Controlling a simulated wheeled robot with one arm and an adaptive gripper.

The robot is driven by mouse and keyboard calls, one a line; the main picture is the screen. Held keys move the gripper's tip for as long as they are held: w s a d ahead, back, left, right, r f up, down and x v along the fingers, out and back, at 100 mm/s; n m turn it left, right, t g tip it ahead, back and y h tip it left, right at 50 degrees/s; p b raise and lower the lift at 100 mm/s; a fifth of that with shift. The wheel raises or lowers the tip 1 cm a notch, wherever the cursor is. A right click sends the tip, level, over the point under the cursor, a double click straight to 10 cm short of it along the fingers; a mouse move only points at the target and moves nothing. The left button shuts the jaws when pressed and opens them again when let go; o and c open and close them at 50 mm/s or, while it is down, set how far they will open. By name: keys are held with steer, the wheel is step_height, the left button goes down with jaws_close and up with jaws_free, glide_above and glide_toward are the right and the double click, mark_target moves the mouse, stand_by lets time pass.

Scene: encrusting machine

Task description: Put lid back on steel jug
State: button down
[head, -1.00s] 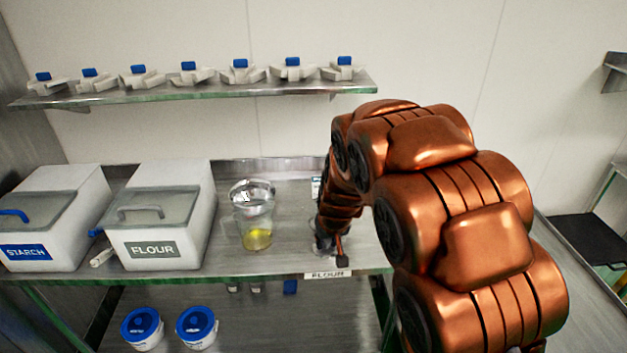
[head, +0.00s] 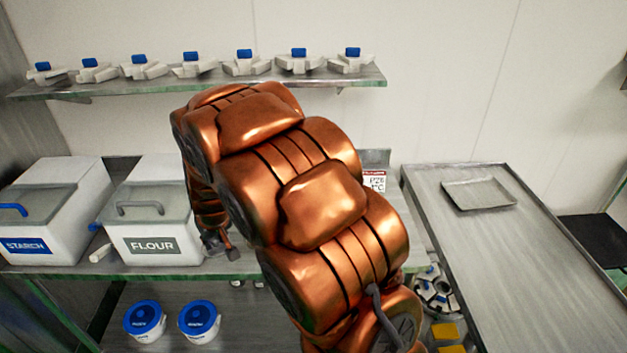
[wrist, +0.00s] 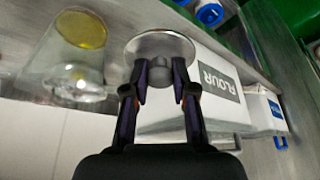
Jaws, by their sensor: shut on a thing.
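In the wrist view my gripper (wrist: 160,72) is shut on a round, pale metal lid (wrist: 160,44), whose disc shows just beyond the fingertips. A clear jug (wrist: 57,72) with yellow liquid stands to the left of the lid in that view, apart from it. I cannot make out the steel jug in either current view.
The flour bin (head: 152,245) and starch bin (head: 25,248) stand on the counter at left. A shelf (head: 150,84) above holds several white parts with blue knobs. Two blue-lidded tubs (head: 144,321) (head: 199,320) sit below. A tray (head: 480,194) lies on the mostly clear right table (head: 500,270).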

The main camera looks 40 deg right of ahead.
steer(key=w+d+r+n+b, duration=0.1)
steer(key=w+d+r+b, duration=0.15)
steer(key=d, duration=0.65)
steer(key=s+d+r+n+b, duration=0.1)
steer(key=s+d+b, duration=0.3)
steer(key=d, duration=1)
steer(key=s+d+r+b, duration=0.15)
steer(key=s+d, duration=0.45)
steer(key=d, duration=0.7)
step_height(320, 180, down, 7)
steer(key=b, duration=0.1)
steer(key=shift+y, duration=0.4)
steer(key=shift+s+r+b, duration=0.15)
steer(key=shift+b, duration=1.05)
steer(key=shift+f+b, duration=0.25)
steer(key=shift+b, duration=0.75)
stand_by(0.6)
stand_by(0.4)
steer(key=c, duration=0.9)
jaws_free()
